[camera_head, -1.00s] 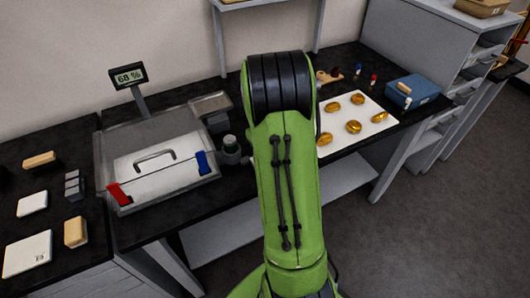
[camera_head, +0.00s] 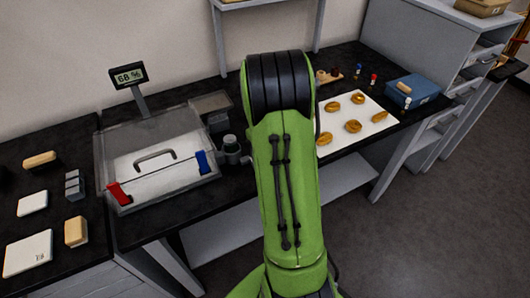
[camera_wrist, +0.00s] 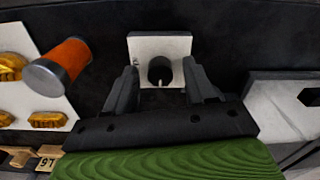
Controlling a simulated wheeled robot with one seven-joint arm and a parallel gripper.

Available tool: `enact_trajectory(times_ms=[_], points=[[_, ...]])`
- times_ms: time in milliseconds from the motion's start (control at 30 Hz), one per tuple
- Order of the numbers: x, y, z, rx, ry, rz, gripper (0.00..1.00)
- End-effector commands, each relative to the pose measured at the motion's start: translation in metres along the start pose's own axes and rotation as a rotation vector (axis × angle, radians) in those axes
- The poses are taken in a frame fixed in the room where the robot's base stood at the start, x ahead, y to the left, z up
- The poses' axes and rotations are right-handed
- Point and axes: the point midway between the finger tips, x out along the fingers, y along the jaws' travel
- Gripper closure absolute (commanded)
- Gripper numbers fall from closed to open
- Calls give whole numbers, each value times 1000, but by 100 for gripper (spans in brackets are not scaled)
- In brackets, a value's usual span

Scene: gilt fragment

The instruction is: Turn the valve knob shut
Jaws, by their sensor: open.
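The valve knob (camera_wrist: 160,70) is a small black round knob with a pale pointer mark, on a square white plate (camera_wrist: 178,45) in the wrist view. The pointer faces the bottom of that picture. My gripper (camera_wrist: 160,75) is open, with one finger on each side of the knob. I see gaps between the fingers and the knob; contact does not show. In the head view my green arm covers the middle of the bench, and the knob and gripper are hidden behind it.
An orange cylinder with a grey end (camera_wrist: 58,66) stands close left of my gripper. Gold pieces lie on a white board (camera_head: 375,112). A clear-lidded case (camera_head: 157,160) with red and blue latches sits left of my arm, beside a "68 %" display (camera_head: 129,75).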

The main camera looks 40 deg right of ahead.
Motion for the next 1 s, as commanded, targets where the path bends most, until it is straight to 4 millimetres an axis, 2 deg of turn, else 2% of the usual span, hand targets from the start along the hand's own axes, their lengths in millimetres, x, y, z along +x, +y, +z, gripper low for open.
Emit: enact_trajectory(times_ms=[167,267,600,700,833,1000], points=[[-9,0,0,1,0,0,45],[-31,0,-1,1,4,2,45],[-127,0,-1,-1,4,2,45],[-145,0,0,1,2,1,45],[-157,0,0,1,1,1,45],[-158,0,0,0,-1,0,45]])
